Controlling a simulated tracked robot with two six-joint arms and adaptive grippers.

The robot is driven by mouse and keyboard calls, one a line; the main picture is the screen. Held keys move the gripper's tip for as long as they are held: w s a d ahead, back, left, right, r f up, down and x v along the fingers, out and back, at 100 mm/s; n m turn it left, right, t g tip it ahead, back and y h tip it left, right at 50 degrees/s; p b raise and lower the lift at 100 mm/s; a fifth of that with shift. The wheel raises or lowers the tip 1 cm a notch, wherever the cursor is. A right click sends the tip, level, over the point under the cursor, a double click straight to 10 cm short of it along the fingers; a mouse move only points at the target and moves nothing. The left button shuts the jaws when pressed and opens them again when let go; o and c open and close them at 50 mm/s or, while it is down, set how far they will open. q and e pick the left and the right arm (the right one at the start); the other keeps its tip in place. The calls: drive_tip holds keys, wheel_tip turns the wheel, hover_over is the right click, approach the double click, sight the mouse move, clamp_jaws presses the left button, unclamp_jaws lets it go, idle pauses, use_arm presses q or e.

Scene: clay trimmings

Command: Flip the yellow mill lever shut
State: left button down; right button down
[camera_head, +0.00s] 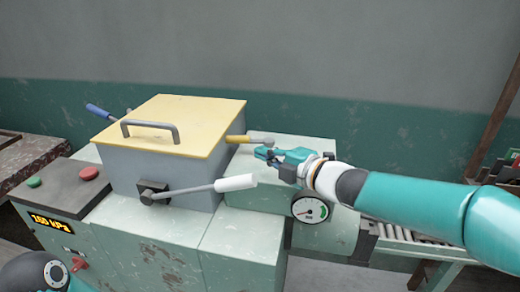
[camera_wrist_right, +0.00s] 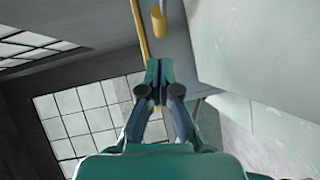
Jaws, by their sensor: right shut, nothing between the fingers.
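The yellow lever (camera_head: 237,139) is at the right side of the grey mill box, its yellow grip near the lid's right edge and a grey rod running right from it. In the right wrist view the yellow grip (camera_wrist_right: 159,24) shows at the top, beyond the fingertips. My right gripper (camera_head: 264,153) is shut and empty, just below and right of the lever in the head view. Its closed fingertips also show in the wrist view (camera_wrist_right: 159,70); a gap shows between them and the grip. My left gripper is out of view.
The box has a yellow lid (camera_head: 190,112) with a grey handle (camera_head: 150,126). A white-grip lever (camera_head: 235,182) crosses its front; a blue lever (camera_head: 98,111) sticks out behind left. A pressure gauge (camera_head: 310,209) is below my right gripper. A roller conveyor (camera_head: 410,236) lies right.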

sight(232, 142)
drive_tip(key=p+x, duration=0.1)
drive_tip(key=x, duration=0.7)
drive_tip(key=shift+w+a+f, duration=0.1)
drive_tip(key=shift+w+f, duration=0.05)
